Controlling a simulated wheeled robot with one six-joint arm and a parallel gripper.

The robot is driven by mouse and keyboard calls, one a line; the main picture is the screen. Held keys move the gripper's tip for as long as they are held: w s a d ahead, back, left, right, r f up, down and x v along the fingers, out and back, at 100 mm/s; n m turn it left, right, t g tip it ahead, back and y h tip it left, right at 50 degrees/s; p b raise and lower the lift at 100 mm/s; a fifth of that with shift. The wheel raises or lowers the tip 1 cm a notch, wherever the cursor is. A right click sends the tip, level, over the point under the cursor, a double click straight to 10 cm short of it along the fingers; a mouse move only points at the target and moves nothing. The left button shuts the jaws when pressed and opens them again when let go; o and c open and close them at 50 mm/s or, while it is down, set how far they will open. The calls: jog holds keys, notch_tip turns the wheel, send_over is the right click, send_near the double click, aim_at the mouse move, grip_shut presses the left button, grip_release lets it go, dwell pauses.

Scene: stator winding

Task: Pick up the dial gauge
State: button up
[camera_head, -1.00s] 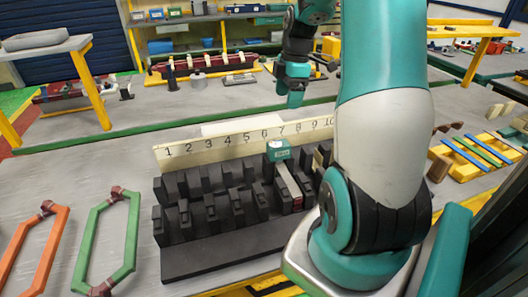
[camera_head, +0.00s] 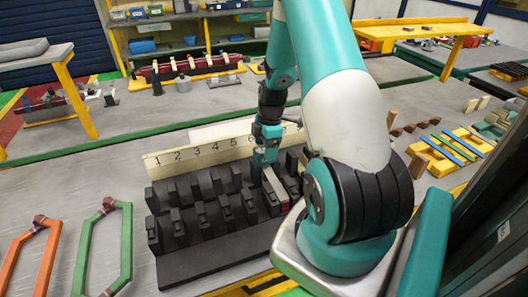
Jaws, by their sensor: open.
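A black stepped rack (camera_head: 215,235) stands on the grey bench in front of a cream board numbered from 1 (camera_head: 200,150). A grey bar-shaped tool (camera_head: 274,186) with a reddish lower end leans in the right part of the rack. It may be the dial gauge, but I cannot make out a dial. My gripper (camera_head: 265,160) is open, pointing down at the upper end of this tool. The tool's teal head is hidden or merges with my teal gripper, so I cannot tell whether they touch. My arm hides the rack's right end.
Green (camera_head: 104,245) and orange (camera_head: 32,255) hexagonal coils lie at the left. A yellow frame with blue and green bars (camera_head: 455,150) lies at the right. Behind are a rear bench with a red fixture (camera_head: 190,68) and shelves.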

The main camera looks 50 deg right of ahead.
jog(key=shift+a+f, duration=0.1)
jog(key=shift+f, duration=1.15)
jog(key=c, duration=1)
notch_tip(320, 180, up, 25)
